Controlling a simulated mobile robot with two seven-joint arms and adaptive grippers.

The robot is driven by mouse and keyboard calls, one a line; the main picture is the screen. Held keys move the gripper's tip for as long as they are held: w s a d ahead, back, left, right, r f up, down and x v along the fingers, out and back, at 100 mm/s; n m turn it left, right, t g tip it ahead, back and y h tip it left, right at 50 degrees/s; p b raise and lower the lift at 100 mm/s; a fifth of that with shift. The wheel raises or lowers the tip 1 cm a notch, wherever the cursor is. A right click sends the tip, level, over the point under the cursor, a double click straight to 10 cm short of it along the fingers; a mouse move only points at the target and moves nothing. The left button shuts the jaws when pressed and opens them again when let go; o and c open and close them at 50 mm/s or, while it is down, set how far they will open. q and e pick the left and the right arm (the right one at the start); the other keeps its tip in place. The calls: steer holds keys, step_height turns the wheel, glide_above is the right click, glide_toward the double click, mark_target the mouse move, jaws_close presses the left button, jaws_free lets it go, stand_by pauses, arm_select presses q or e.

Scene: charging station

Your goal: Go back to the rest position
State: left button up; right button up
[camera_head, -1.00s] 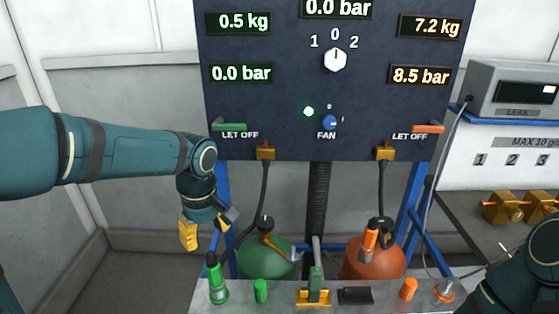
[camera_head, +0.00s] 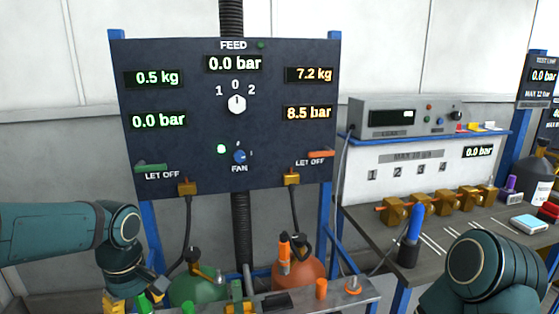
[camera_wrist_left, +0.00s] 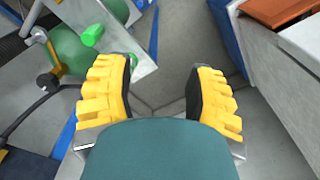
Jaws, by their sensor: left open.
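My left gripper (camera_head: 126,303) hangs at the lower left of the head view, left of the green cylinder (camera_head: 197,288), and is partly cut off by the bottom edge. In the left wrist view its two yellow fingers (camera_wrist_left: 162,85) stand wide apart with nothing between them but floor. My right arm shows at the lower right of the head view; its gripper is out of the picture.
The dark control panel (camera_head: 270,140) stands behind a narrow metal bench (camera_head: 335,297). An orange cylinder (camera_head: 308,270) stands behind that bench. Floor below the left gripper is clear.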

arm_select(q)
steer(key=w+d+f+m+h, duration=0.1)
steer(key=d+f+m, duration=0.1)
steer(key=d+f, duration=0.35)
steer(key=d+f+m+h, duration=0.2)
steer(key=f, duration=0.7)
steer(key=s+d+f+m, duration=0.3)
steer(key=s+d+f, duration=0.1)
steer(key=f, duration=0.4)
steer(key=s+d+f+m+t+h, duration=0.1)
steer(key=s+d+f+m, duration=0.2)
steer(key=f, duration=0.6)
steer(key=s+d, duration=0.2)
steer(key=s, duration=0.1)
steer(key=shift+d+f+t, duration=0.25)
steer(key=shift+t, duration=0.05)
